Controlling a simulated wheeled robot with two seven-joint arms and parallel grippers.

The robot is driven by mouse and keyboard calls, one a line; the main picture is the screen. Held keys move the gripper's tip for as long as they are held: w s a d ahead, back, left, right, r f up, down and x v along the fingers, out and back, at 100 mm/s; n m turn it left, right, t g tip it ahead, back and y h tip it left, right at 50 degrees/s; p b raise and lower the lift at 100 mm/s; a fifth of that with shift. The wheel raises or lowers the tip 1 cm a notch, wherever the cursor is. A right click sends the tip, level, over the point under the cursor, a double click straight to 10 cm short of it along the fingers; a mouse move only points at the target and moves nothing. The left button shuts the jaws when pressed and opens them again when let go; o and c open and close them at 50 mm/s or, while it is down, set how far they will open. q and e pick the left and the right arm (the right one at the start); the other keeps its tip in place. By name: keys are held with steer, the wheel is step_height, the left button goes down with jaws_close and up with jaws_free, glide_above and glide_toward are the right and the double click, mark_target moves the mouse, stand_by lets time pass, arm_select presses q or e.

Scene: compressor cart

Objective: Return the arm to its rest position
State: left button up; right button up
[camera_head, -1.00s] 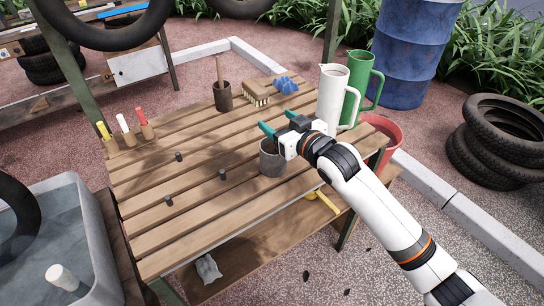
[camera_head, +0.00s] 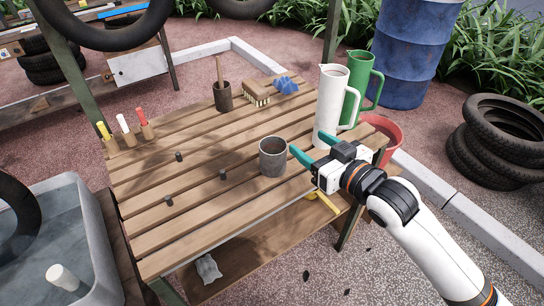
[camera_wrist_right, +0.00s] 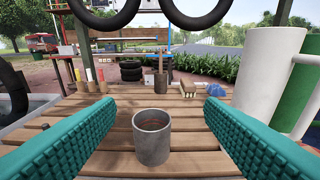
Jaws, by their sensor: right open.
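My right gripper (camera_head: 308,148) is open and empty at the right front edge of the slatted wooden table (camera_head: 190,195). Its teal fingers show wide apart in the right wrist view (camera_wrist_right: 154,125). A grey cup (camera_head: 272,160) stands upright on the table just left of the fingertips, apart from them. In the right wrist view the cup (camera_wrist_right: 151,142) sits ahead between the fingers, with something brown inside. My left gripper is not in view.
A white pitcher (camera_head: 330,105) and a green pitcher (camera_head: 362,85) stand close behind the right gripper. A brush (camera_head: 256,93), a dark pot (camera_head: 222,97) and small black pegs (camera_head: 179,157) are on the table. A red bucket (camera_head: 385,135) is at right. A water basin (camera_head: 60,235) is at left.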

steer(key=s+d+f+m+g+h, duration=0.2)
steer(key=s+d+f+h, duration=0.1)
steer(key=s+f, duration=0.3)
steer(key=s+d+f+m+g+h, duration=0.1)
steer(key=s+d+f+g+h, duration=0.15)
steer(key=s+f, duration=0.45)
steer(key=s+d+f+m+g+h, duration=0.1)
steer(key=s+d+f+g+h, duration=0.15)
steer(key=s+d+f, duration=0.35)
steer(key=s+d+f+m+g+h, duration=0.1)
steer(key=s+d+f+g, duration=0.2)
steer(key=s, duration=0.5)
step_height(320, 180, down, 23)
steer(key=a+g+p, duration=0.1)
steer(key=p, duration=0.3)
steer(key=s+d+f+g+p, duration=0.1)
steer(key=s+d+f+p, duration=0.2)
steer(key=s+f, duration=1)
steer(key=s, duration=0.4)
steer(key=shift+h, duration=0.3)
